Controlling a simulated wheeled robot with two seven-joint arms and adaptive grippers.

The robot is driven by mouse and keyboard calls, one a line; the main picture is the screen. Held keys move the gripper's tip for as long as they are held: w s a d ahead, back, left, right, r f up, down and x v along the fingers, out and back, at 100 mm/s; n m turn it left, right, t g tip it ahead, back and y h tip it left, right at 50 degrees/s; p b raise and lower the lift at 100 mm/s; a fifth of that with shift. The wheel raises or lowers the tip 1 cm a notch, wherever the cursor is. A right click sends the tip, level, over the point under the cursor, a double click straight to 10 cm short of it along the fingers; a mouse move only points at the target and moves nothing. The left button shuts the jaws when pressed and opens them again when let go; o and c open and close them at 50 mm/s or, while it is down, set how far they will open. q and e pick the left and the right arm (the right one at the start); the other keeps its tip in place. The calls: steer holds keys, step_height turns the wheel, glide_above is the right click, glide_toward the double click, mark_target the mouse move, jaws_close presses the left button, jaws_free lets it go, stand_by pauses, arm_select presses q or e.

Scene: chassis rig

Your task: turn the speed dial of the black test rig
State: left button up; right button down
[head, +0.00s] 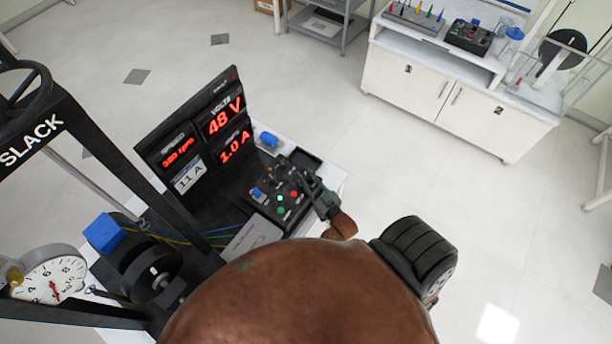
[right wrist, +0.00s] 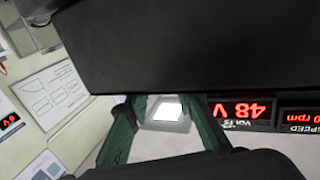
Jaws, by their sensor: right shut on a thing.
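The black test rig has an upright display panel (head: 153,148) reading 48 V, 1.0 A and a speed in rpm whose first digit is hard to read. In front of it lies a black control box (head: 265,206) with small green, red and white buttons and blue switches. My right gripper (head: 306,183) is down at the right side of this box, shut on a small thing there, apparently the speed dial. Gripper and fingers hide the dial itself. My left gripper is not in view.
A frame marked SLACK (head: 90,165) and a round gauge (head: 48,276) stand at the left, with a black pulley beside them. A white cabinet bench (head: 440,90) with lab items stands at the back right. The floor between is clear.

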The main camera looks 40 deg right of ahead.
stand_by(0.4)
steer(key=c, duration=1.7)
jaws_free()
steer(key=shift+o, duration=0.2)
steer(key=shift+s, duration=0.15)
steer(key=s+a, duration=0.1)
steer(key=s, duration=1)
steer(key=shift+s+a, duration=0.2)
steer(key=shift+s, duration=0.15)
steer(key=shift+a, duration=0.1)
